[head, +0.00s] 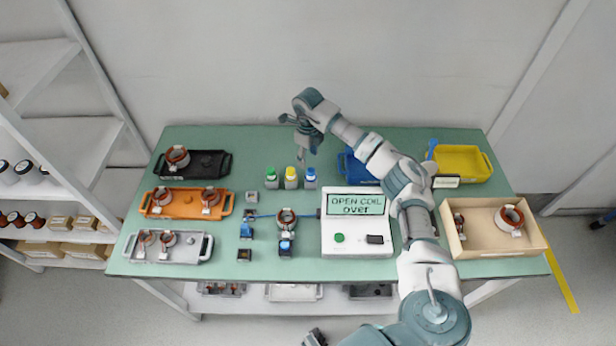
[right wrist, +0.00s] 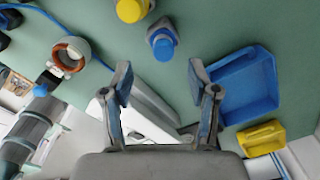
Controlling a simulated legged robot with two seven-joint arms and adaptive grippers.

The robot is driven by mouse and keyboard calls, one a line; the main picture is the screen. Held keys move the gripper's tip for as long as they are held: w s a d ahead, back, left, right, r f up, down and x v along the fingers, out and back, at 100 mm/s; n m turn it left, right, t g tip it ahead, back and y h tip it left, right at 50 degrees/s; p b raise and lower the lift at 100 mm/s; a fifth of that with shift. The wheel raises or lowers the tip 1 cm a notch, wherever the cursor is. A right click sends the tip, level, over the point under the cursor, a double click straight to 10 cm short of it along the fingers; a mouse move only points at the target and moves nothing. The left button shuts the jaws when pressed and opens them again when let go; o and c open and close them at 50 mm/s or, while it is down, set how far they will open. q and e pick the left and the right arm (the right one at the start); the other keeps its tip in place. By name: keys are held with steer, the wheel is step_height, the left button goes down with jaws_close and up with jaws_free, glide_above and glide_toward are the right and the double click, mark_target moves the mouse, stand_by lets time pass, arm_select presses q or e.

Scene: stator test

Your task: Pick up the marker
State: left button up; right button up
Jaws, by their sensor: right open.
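Three small bottle-shaped markers stand upright in a row near the middle of the green table: one with a green cap (head: 271,177), one with a yellow cap (head: 291,177), one with a blue cap (head: 310,177). The pictures do not tell which one is meant. My right gripper (head: 303,148) is open and empty, behind and above the row. The right wrist view shows the yellow cap (right wrist: 131,10) and blue cap (right wrist: 163,45) beyond the spread fingers (right wrist: 158,88), apart from them. A grey piece (head: 315,338) at the bottom edge may be my left gripper; its fingers are unclear.
A tester box (head: 357,238) reads "OPEN COIL over". A copper stator (head: 287,219) sits left of it. Black (head: 212,162), orange (head: 187,202) and grey (head: 190,248) trays are at left. A blue bin (head: 352,172), yellow bin (head: 465,160) and wooden box (head: 480,238) are at right.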

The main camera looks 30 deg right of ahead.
mark_target(311, 170)
steer(key=f, duration=0.2)
steer(key=shift+d+f, duration=0.4)
steer(key=shift+s+d+f, duration=0.1)
steer(key=shift+d+f, duration=0.3)
steer(key=shift+f, duration=0.15)
steer(key=f, duration=0.2)
steer(key=a+f, duration=0.1)
steer(key=f, duration=0.1)
steer(key=shift+s+a+f, duration=0.1)
steer(key=shift+a+f, duration=0.05)
steer(key=shift+f, duration=0.1)
steer(key=shift+d+f, duration=0.1)
steer(key=shift+d, duration=0.35)
steer(key=c, duration=1.1)
steer(key=shift+s+a, duration=0.1)
steer(key=shift+a, duration=0.05)
jaws_close()
steer(key=shift+a, duration=0.1)
